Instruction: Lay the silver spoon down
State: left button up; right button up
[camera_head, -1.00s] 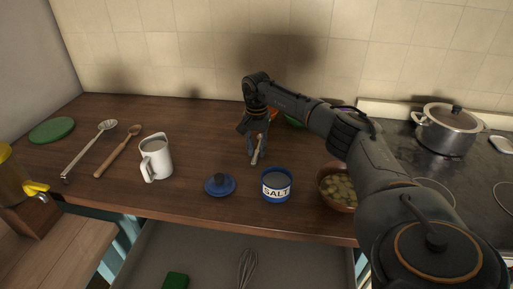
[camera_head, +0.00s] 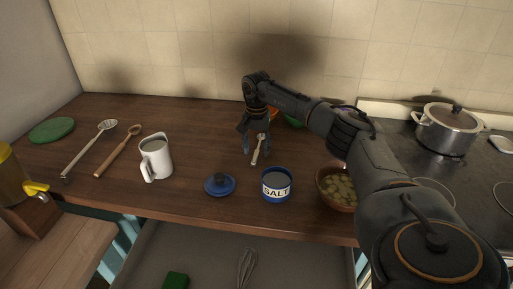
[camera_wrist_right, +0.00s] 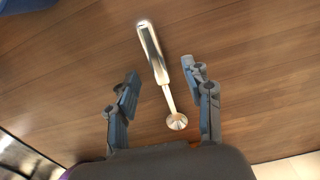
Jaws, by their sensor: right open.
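The silver spoon (camera_head: 257,150) lies on the wooden counter behind the salt jar. In the right wrist view the spoon (camera_wrist_right: 158,66) has its broad handle away from my gripper and its small round bowl close to it. My right gripper (camera_head: 255,153) is above the spoon, its fingers pointing down. In the right wrist view the gripper (camera_wrist_right: 160,88) is open, with one finger on each side of the spoon and a gap on both sides. My left gripper is not in view.
A blue salt jar (camera_head: 277,187) and its blue lid (camera_head: 219,185) stand in front. A white mug (camera_head: 156,160), a wooden spoon (camera_head: 116,153) and a slotted spoon (camera_head: 88,152) are left. A bowl (camera_head: 336,190) is right. An open drawer (camera_head: 210,250) lies below.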

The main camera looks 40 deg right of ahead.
notch_tip(320, 180, up, 12)
dwell(0.4)
jog(key=shift+f, duration=0.15)
dwell(0.7)
